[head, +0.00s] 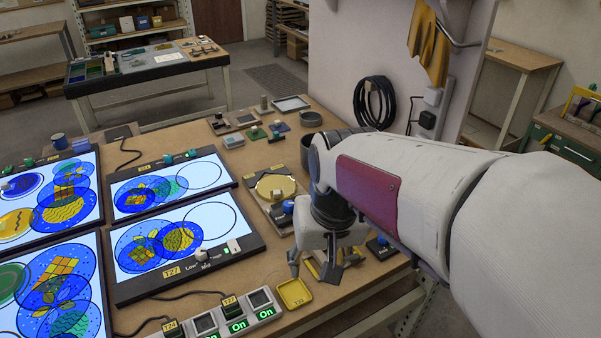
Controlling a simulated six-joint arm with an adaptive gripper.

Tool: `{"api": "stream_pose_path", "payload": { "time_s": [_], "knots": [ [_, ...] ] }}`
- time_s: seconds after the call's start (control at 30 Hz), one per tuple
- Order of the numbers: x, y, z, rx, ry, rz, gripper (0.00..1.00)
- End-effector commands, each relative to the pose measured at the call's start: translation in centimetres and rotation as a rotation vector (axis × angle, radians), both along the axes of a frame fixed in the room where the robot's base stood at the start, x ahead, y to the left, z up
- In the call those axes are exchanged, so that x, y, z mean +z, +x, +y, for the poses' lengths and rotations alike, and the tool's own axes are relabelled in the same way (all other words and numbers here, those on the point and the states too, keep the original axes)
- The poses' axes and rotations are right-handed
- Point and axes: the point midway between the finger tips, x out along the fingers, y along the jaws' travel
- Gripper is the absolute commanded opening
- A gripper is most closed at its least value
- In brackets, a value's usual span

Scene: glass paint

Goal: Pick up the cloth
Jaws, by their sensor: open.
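A mustard-yellow cloth (428,50) hangs in folds from a metal rail on the pale wall panel at the upper right. My gripper (314,268) is low over the front right part of the workbench, pointing down with its fingers apart. It is well below and to the left of the cloth, not touching it. My arm crosses the right side of the view between the cloth and the bench edge. Whether anything lies between the fingers is hard to make out.
A small yellow tray (294,293) sits just below my gripper. A round yellow dish (275,188) is behind it. Lit panels (175,246) with coloured glass discs fill the bench's left side. A coiled black cable (374,103) hangs on the wall panel below the cloth.

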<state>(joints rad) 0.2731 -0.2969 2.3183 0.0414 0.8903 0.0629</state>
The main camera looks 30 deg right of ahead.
Motion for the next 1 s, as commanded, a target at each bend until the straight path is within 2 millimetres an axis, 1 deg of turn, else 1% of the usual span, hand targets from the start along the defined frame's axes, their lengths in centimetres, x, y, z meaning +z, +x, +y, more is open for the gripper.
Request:
{"api": "stream_pose_path", "payload": {
  "time_s": [0.27, 0.57, 0.87, 1.0],
  "knots": [
    [-1.3, 3.6, -3.2, -0.217, 0.066, 0.032, 0.46],
    [-3.2, 7.6, -7.1, -0.507, 0.148, 0.050, 0.46],
    [-5.7, 11.5, -11.7, -0.852, 0.238, 0.054, 0.46],
    [-7.1, 13.3, -14.1, -1.035, 0.285, 0.053, 0.46]
  ]
}}
